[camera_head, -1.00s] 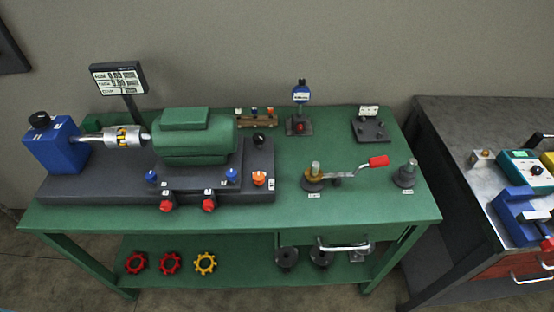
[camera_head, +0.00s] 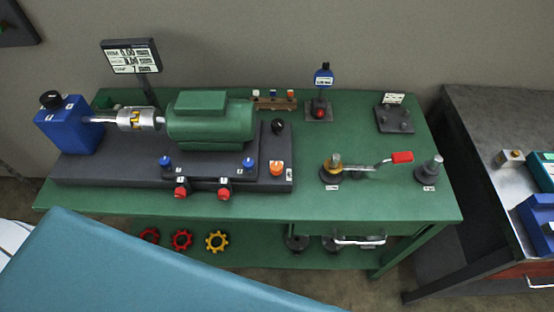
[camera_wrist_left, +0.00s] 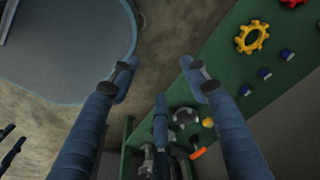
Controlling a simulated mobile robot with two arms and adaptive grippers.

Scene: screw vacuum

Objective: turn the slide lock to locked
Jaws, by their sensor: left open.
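A green workbench (camera_head: 330,225) carries a dark base with a green motor (camera_head: 210,120) and a blue block (camera_head: 72,122). I cannot tell which control is the slide lock. Candidate knobs are an orange one (camera_head: 277,168) at the base's right front corner, a black one (camera_head: 278,127) behind it, and a black one on top of the blue block (camera_head: 51,99). Their labels are too small to read. My left gripper (camera_wrist_left: 158,76) shows in the left wrist view, its blue fingers spread and empty, apart from the bench.
A large teal shape (camera_head: 150,265) covers the lower left of the head view. A crank with a red grip (camera_head: 402,157) stands at the bench's right. A grey table (camera_head: 480,115) stands further right. Gear-shaped wheels (camera_wrist_left: 252,36) lie in the left wrist view.

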